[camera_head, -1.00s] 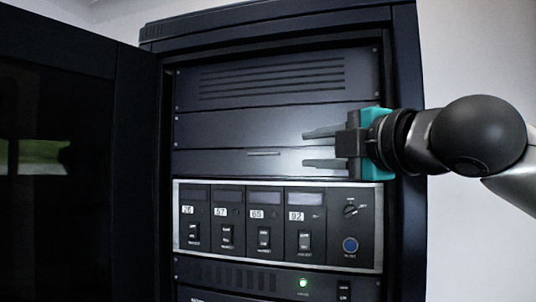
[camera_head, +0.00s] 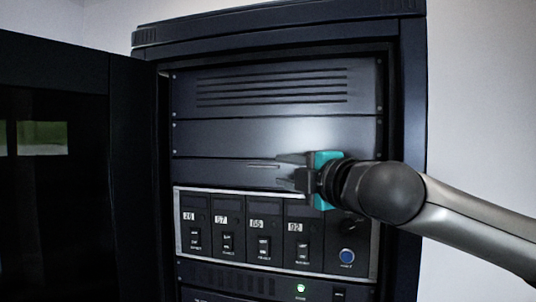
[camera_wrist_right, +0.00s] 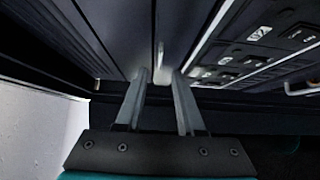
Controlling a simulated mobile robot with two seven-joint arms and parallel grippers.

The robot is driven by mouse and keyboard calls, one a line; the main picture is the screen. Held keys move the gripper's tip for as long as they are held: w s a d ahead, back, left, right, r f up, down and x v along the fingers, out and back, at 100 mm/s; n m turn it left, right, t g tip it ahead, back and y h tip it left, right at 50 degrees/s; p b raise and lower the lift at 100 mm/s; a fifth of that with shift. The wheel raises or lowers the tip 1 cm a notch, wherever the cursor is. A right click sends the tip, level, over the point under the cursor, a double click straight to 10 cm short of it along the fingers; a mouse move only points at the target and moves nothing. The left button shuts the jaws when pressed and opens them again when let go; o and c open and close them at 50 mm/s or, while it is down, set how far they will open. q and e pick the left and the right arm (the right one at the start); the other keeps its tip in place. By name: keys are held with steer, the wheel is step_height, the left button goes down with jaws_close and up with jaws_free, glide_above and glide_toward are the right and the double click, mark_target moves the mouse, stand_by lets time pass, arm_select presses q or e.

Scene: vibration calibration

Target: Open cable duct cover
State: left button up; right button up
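The cable duct cover appears to be the dark blank panel (camera_head: 215,172) just above the control panel in the rack, and it is closed flush. Its thin horizontal handle (camera_head: 262,165) is at the panel's middle. My right gripper (camera_head: 280,171) points left in front of this panel, close to the handle's right end. Its two fingers are apart with a gap between them. In the right wrist view the handle (camera_wrist_right: 159,52) lies ahead, in line with the gap between the open fingers (camera_wrist_right: 160,78). I cannot tell whether the fingertips touch the panel. My left gripper is not in view.
The control panel (camera_head: 192,262) with switches, numbered labels and a blue button (camera_head: 347,256) sits directly below. A vented panel (camera_head: 185,92) is above. The dark cabinet door (camera_head: 135,150) stands open at left. A green light (camera_head: 300,288) glows below.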

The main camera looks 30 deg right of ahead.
mark_target(265, 167)
steer(key=w+p, duration=0.4)
steer(key=p, duration=0.1)
steer(key=shift+w+d+r, duration=0.1)
steer(key=shift+w+r, duration=0.05)
steer(key=shift+w, duration=0.15)
steer(key=shift+w+d+p, duration=0.1)
steer(key=shift+w+p, duration=0.3)
steer(key=shift+w, duration=0.65)
jaws_close()
